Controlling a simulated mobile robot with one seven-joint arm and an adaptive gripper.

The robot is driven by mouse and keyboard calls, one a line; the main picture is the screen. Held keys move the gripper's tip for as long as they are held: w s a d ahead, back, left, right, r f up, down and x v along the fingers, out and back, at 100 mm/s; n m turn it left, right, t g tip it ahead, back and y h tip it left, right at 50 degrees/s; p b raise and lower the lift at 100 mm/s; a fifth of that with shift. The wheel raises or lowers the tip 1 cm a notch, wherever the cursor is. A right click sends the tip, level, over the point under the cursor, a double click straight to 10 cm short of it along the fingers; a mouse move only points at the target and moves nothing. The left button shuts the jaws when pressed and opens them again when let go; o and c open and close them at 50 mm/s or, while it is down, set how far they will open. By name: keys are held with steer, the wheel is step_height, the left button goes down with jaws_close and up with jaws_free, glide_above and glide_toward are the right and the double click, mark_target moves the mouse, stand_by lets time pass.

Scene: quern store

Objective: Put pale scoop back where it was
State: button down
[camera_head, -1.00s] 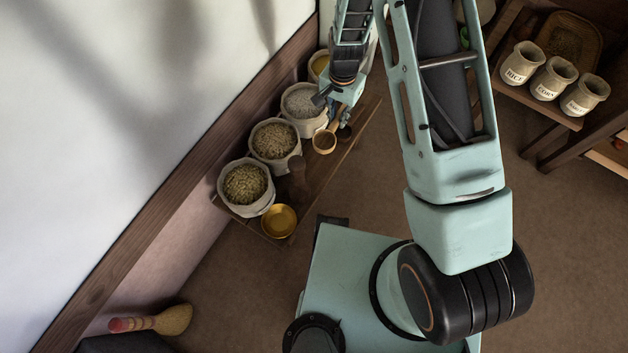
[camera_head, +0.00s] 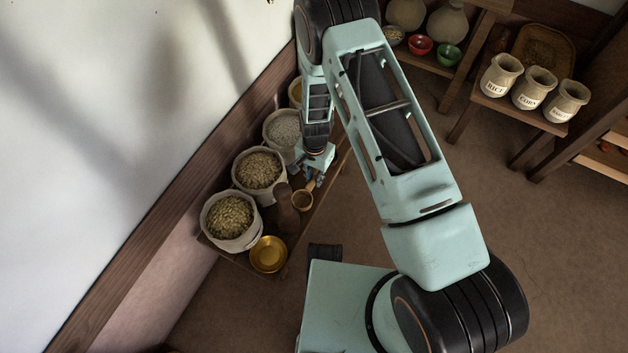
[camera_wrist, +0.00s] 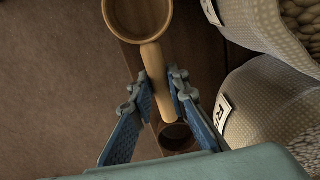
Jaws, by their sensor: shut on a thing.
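The pale scoop, a round wooden bowl on a straight handle, shows in the head view (camera_head: 303,201) over the low bench (camera_head: 318,201) beside the sacks. In the wrist view its bowl (camera_wrist: 137,36) is at the top and its handle runs down between my fingers. My gripper (camera_wrist: 163,88) is shut on the handle; it also shows in the head view (camera_head: 316,178), partly hidden by my arm. I cannot tell whether the scoop touches the bench.
Several grain sacks (camera_head: 231,243) line the wall side of the bench. A brass bowl (camera_head: 268,255) is at its near end. A dark brown upright vessel (camera_head: 287,212) stands left of the scoop. Another dark cup (camera_wrist: 177,138) is below my fingers.

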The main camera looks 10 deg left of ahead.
steer(key=shift+f, duration=0.65)
steer(key=shift+f, duration=0.2)
steer(key=c, duration=1.9)
jaws_free()
steer(key=shift+r, duration=0.1)
step_height(320, 180, up, 12)
steer(key=p, duration=0.3)
steer(key=shift+r+p, duration=0.15)
steer(key=shift+p, duration=0.2)
steer(key=shift+w, duration=0.1)
